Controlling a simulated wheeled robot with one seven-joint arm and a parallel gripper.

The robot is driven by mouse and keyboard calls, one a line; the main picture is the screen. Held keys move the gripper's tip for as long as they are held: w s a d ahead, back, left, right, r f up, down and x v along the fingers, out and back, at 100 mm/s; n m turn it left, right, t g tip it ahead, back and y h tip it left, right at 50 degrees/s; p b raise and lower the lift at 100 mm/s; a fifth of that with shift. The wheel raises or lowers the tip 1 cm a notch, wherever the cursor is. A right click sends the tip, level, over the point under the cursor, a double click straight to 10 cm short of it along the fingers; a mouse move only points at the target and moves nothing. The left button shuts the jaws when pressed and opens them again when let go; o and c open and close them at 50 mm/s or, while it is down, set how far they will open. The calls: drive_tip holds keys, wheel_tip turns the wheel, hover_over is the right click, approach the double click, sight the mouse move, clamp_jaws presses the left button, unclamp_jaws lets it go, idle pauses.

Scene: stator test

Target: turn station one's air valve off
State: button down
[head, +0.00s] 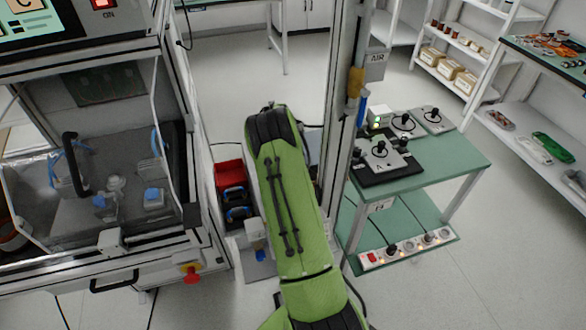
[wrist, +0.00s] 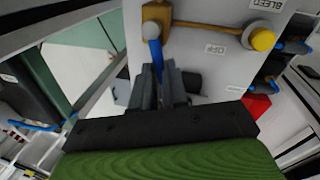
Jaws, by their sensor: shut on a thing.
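In the wrist view, a brass air valve (wrist: 158,18) sits on a pale grey panel (wrist: 205,75). Its blue lever (wrist: 154,48) runs down from the brass body to between my gripper's dark fingers (wrist: 160,84), which are shut on it. In the head view, my green arm hides my gripper. A brass valve (head: 355,82) with a blue lever (head: 362,108) shows there on a post below an AIR sign (head: 376,57); I cannot tell whether it is the same valve.
A yellow bleed knob (wrist: 262,40) and blue fittings (wrist: 292,46) are right of the valve. In the head view, a green bench (head: 430,165) with grey devices stands right of the post. An enclosed machine (head: 100,190) is at left, with red and black bins (head: 231,180) beside it.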

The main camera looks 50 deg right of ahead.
drive_tip(key=n, duration=0.2)
drive_tip(key=a+n, duration=0.1)
drive_tip(key=a+n+t, duration=0.1)
drive_tip(key=n, duration=0.1)
drive_tip(key=shift+s+a+n+b, duration=0.1)
drive_tip(key=shift+n+b, duration=0.2)
drive_tip(key=shift+b, duration=0.1)
drive_tip(key=n, duration=0.1)
drive_tip(key=a+n, duration=0.1)
drive_tip(key=n, duration=0.1)
drive_tip(key=shift+s+t, duration=0.3)
drive_tip(key=shift+t, duration=0.1)
drive_tip(key=shift+s+a+n+y+b, duration=0.15)
drive_tip(key=shift+s+a+n+b, duration=0.15)
drive_tip(key=shift+n, duration=0.6)
drive_tip(key=shift+s+a+n+y+b, duration=0.15)
drive_tip(key=shift+n+b, duration=0.1)
drive_tip(key=shift+n, duration=0.65)
drive_tip(key=c, duration=1.1)
unclamp_jaws()
drive_tip(key=shift+c, duration=0.2)
